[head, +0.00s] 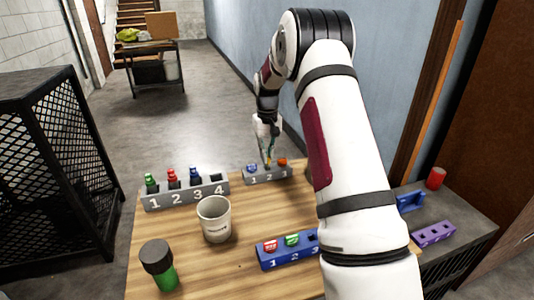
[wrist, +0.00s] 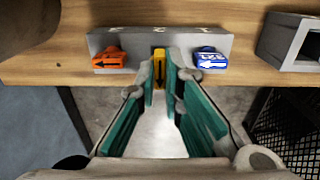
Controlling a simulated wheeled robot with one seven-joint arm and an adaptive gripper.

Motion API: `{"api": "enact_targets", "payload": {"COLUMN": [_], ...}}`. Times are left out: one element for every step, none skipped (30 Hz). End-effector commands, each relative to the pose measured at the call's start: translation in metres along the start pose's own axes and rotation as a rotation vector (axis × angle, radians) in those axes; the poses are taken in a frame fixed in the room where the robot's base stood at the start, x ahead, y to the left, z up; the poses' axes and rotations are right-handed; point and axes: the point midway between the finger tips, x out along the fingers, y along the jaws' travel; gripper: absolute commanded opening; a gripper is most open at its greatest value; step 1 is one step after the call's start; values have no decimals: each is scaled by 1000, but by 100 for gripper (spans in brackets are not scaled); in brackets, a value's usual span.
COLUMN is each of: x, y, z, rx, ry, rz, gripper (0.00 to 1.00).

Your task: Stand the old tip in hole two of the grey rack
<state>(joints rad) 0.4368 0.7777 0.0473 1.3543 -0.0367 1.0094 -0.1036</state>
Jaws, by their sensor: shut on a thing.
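The small grey rack (head: 258,178) lies at the far edge of the wooden table, numbered 1 to 3. It also shows in the wrist view (wrist: 137,42). A blue piece (head: 251,168) stands in hole one and an orange piece (head: 282,162) in hole three. My gripper (head: 267,162) points down over the middle of the rack, shut on a yellow tip with a black arrow (wrist: 160,66). The tip is at hole two, between the orange and blue pieces. The fingers and the tip hide the hole, so I cannot tell how deep it sits.
A larger grey rack (head: 186,196), numbered 1 to 4, stands to the left with several coloured pieces. A white cup (head: 214,220), a green bottle with dark cap (head: 159,265) and a blue rack (head: 287,254) are nearer. A purple rack (head: 434,235) is on the right side surface.

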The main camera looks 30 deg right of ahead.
Motion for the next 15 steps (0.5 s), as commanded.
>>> {"api": "enact_targets", "payload": {"x": [2, 2, 3, 4, 5, 6, 6, 7, 8, 9, 10, 10, 11, 12, 13], "y": [0, 0, 0, 0, 0, 0, 0, 0, 0, 0, 0, 0, 0, 0, 0], "z": [0, 0, 0, 0, 0, 0, 0, 0, 0, 0, 0, 0, 0, 0, 0], "rx": [0, 0, 0, 0, 0, 0, 0, 0, 0, 0, 0, 0, 0, 0, 0], "ry": [0, 0, 0, 0, 0, 0, -1, -1, -1, -1, -1, -1, -1, -2, -2], "rz": [0, 0, 0, 0, 0, 0, 0, 0, 0, 0, 0, 0, 0, 0, 0], "gripper": [0, 0, 0, 0, 0, 0, 0, 0, 0, 0, 0, 0, 0, 0, 0]}}
